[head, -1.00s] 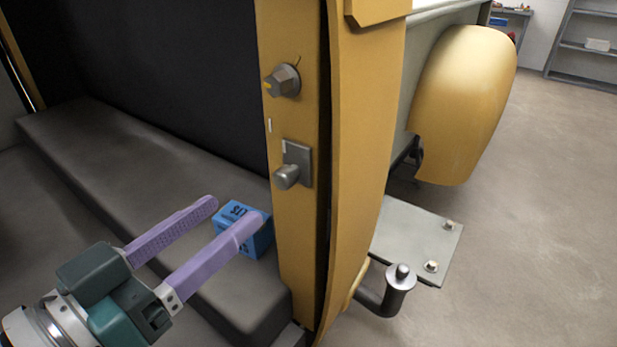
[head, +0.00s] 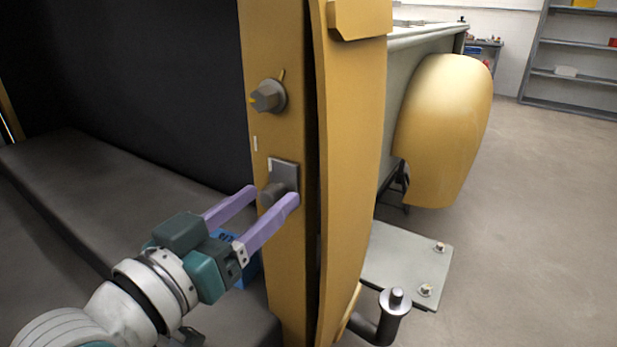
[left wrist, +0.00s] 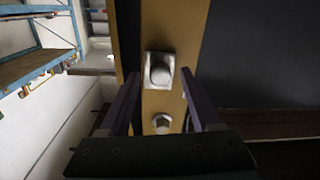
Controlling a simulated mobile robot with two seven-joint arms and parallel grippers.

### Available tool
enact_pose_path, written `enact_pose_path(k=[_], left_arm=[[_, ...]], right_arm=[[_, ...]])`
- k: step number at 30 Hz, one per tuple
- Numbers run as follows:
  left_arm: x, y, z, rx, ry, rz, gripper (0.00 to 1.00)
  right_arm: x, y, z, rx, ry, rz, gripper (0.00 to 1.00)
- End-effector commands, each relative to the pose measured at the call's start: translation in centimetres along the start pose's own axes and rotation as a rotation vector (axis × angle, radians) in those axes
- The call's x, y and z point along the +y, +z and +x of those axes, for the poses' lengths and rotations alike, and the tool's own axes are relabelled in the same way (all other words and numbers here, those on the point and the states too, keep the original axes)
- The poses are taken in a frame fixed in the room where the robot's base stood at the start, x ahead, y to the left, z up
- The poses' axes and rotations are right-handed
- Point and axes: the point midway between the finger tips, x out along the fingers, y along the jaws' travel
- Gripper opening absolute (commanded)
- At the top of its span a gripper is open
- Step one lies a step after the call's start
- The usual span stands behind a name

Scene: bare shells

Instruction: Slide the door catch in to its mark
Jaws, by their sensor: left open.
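The door catch is a round grey knob on a square plate (head: 286,172) on the yellow door edge. A short white line shows on the plate and another white mark (head: 255,143) on the yellow face, up and to the left. My left gripper (head: 272,195) is open, its two lilac fingers reaching to the knob, one on each side in the picture. I cannot tell whether they touch it. In the left wrist view the catch (left wrist: 159,70) shows between and beyond the fingers. My right gripper is not in view.
A grey faceted dial (head: 268,96) is above the catch. A blue box (head: 247,272) is partly hidden behind my gripper on the dark seat (head: 75,180). A yellow fender (head: 445,130), a grey step plate (head: 405,262) and a handle (head: 390,310) are to the right.

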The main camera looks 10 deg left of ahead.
Motion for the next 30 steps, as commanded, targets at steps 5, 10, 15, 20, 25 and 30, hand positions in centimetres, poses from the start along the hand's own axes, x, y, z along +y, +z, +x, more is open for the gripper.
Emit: enact_pose_path(k=[5, 10, 15, 20, 25, 30], left_arm=[[0.01, 0.01, -0.02, 0.0, 0.0, 0.0, 0.62], [0.0, 0.0, -0.04, 0.0, 0.0, 0.0, 0.43], [-0.01, 0.0, -0.05, 0.0, 0.0, 0.0, 0.24], [-0.01, 0.0, -0.05, 0.0, 0.0, 0.0, 0.06], [-0.01, 0.0, -0.06, 0.0, 0.0, 0.0, 0.0], [-0.02, 0.01, -0.06, 0.0, 0.0, 0.0, 0.0]], right_arm=[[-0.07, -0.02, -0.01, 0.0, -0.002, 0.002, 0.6], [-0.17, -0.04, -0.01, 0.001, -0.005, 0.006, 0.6], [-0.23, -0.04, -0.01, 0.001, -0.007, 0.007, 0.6], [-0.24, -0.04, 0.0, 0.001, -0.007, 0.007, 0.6], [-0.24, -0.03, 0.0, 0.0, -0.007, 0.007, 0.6], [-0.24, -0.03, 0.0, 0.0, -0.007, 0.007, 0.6]])
